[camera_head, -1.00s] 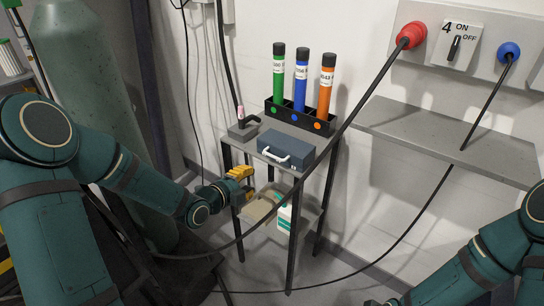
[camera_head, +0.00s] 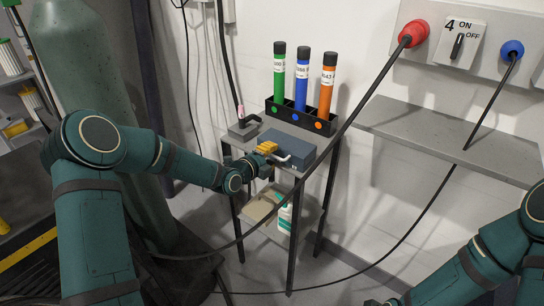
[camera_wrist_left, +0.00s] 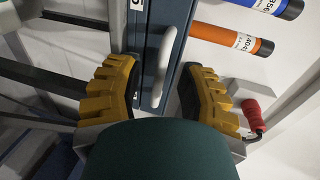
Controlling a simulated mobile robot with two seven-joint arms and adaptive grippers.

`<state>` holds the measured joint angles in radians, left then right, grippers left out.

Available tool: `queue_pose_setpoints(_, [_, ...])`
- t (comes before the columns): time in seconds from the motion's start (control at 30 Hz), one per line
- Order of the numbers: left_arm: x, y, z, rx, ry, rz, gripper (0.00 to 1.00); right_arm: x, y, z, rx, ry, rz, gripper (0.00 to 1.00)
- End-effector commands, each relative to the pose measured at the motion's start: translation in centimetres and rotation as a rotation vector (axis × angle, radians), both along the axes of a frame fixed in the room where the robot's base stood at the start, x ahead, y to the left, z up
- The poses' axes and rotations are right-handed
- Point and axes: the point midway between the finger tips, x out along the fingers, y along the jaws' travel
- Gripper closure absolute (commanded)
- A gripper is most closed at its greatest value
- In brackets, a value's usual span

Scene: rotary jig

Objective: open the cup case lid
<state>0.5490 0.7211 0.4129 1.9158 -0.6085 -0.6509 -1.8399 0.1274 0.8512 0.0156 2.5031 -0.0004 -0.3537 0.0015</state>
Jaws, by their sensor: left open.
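The cup case (camera_head: 294,143) is a blue-grey box with a white handle (camera_head: 301,161) on its front, lying closed on top of a small grey stand. My left gripper (camera_head: 268,150) has yellow fingers and is at the case's front left, overlapping part of it in the head view. In the left wrist view my left gripper (camera_wrist_left: 160,75) is open, with one finger on each side of the white handle (camera_wrist_left: 167,58) and the case front (camera_wrist_left: 186,35). Nothing is visibly gripped; contact with the case cannot be told. My right gripper is out of view.
A black rack (camera_head: 299,117) with green, blue and orange tubes stands behind the case. A black cable (camera_head: 348,120) crosses in front of the stand's right side. A wall shelf (camera_head: 450,130) is at right.

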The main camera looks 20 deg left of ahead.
Motion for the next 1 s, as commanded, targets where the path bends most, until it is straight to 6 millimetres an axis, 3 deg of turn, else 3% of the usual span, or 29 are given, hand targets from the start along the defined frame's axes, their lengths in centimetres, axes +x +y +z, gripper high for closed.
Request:
queue_pose_setpoints(0.43, [0.95, -0.37, -0.24, 0.000, 0.001, 0.000, 0.61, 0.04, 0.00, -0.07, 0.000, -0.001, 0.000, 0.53])
queue_pose_setpoints(0.47, [0.95, -0.37, -0.24, 0.000, 0.001, 0.000, 0.65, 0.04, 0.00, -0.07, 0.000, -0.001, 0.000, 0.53])
queue_pose_setpoints(0.57, [0.94, -0.36, -0.24, 0.000, 0.001, 0.000, 1.00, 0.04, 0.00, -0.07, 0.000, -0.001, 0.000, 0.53])
queue_pose_setpoints(1.0, [1.05, -0.50, 0.38, 0.013, 0.029, -0.002, 1.00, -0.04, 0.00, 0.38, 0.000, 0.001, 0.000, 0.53])
